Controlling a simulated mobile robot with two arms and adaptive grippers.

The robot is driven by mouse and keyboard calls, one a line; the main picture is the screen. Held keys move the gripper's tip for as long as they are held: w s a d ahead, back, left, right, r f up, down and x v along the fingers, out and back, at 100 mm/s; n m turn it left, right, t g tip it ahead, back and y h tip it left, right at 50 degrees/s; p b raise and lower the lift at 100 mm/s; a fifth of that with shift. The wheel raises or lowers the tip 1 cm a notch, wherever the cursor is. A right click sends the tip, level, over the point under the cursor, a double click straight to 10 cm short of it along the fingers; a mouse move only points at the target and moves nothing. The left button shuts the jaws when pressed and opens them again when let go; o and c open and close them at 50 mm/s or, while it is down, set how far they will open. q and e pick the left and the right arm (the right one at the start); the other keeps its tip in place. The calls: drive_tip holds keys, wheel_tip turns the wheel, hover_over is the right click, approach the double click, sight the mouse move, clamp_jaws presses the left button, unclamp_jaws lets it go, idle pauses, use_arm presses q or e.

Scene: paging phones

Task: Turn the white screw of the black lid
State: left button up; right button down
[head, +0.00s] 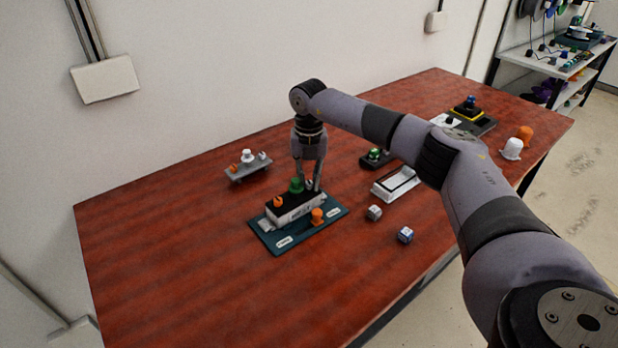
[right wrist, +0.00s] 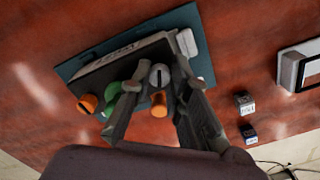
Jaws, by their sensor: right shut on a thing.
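A box with a black lid (head: 296,208) stands on a dark teal mat (head: 271,243). In the right wrist view the black lid (right wrist: 110,77) carries an orange screw (right wrist: 87,103), a green screw (right wrist: 113,98) and the white screw (right wrist: 160,70), which has a dark slot in its top. My right gripper (head: 308,184) reaches down from above at the lid's right end. In the right wrist view my right gripper (right wrist: 155,82) has one finger on each side of the white screw and is shut on it. In the head view the fingers partly hide the screw. My left gripper is not in view.
An orange knob (head: 317,215) stands on the mat beside the box. A grey rack (head: 248,171) stands behind left. A white tray (head: 397,185) and two small cubes (head: 374,212) (head: 405,235) lie to the right. The table's left part is clear.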

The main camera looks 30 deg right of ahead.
sight(309, 181)
drive_tip(key=c, duration=1.5)
unclamp_jaws()
drive_tip(key=shift+r, duration=0.15)
wheel_tip(309, 181, up, 12)
drive_tip(key=shift+f, duration=0.1)
